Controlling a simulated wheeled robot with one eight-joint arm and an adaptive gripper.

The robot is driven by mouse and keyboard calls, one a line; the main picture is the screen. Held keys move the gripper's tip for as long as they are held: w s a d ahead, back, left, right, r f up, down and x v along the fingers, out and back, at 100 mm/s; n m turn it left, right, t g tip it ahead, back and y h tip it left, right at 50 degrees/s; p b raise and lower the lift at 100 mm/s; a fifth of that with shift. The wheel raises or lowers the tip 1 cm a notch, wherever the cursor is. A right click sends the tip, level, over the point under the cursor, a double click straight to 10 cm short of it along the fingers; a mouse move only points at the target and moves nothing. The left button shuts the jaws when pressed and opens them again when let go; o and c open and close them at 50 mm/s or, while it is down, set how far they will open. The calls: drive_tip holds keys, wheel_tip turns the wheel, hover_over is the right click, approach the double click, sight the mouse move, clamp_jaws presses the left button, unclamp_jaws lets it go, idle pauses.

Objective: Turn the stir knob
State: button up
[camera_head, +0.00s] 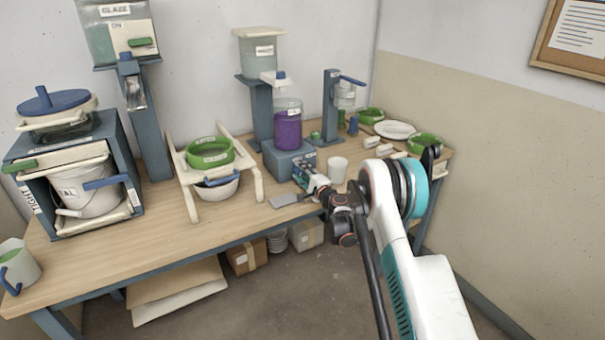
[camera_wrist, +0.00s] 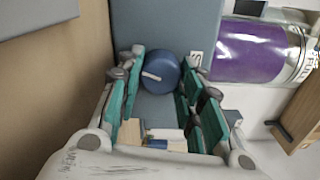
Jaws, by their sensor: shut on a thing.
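The stir knob (camera_wrist: 162,73) is a round dark-blue dial with a white pointer mark, seen in the wrist view on the face of a blue-grey stirrer base (camera_wrist: 165,25). My gripper (camera_wrist: 160,85) has its teal-padded fingers on both sides of the knob and is shut on it. The white pointer lies slightly tilted in this view. In the head view my gripper (camera_head: 303,172) is at the front right of the stirrer base (camera_head: 280,163), and the knob is hidden there. A clear jar of purple glaze (camera_head: 287,128) stands on the base.
A white cup (camera_head: 338,169) stands close to the right of my gripper. A flat grey scraper (camera_head: 287,200) lies in front. A green-rimmed sieve (camera_head: 209,153) on a stand is to the left. Bare tabletop (camera_head: 150,225) lies at front left.

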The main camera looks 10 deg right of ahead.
drive_tip(key=shift+f, duration=0.1)
drive_tip(key=o, duration=1.1)
drive_tip(key=shift+c, duration=0.2)
drive_tip(key=v, duration=1.2)
